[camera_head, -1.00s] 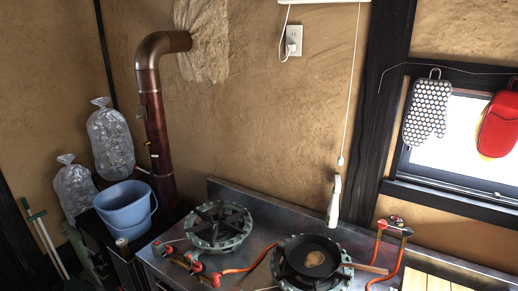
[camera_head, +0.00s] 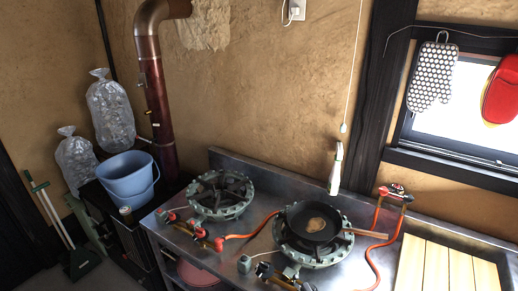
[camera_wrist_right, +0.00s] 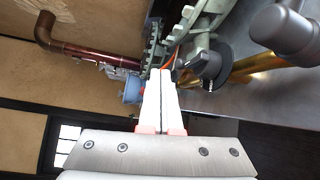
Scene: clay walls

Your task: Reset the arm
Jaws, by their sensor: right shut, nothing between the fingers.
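My right gripper (camera_wrist_right: 161,74) shows in the right wrist view, with its two pale fingers pressed together and nothing between them. Its fingers lie near the green burner frame (camera_wrist_right: 184,28) and a dark stove knob (camera_wrist_right: 212,62) in that view; I cannot tell the exact gap. In the head view I make out neither gripper. My left gripper and arm are not in view.
In the head view a black pan (camera_head: 296,232) with food sits on the right burner. An empty burner (camera_head: 219,194) stands to its left. A blue bucket (camera_head: 127,178), a stovepipe (camera_head: 157,100) and a slatted wooden board (camera_head: 440,270) are around the metal counter (camera_head: 262,205).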

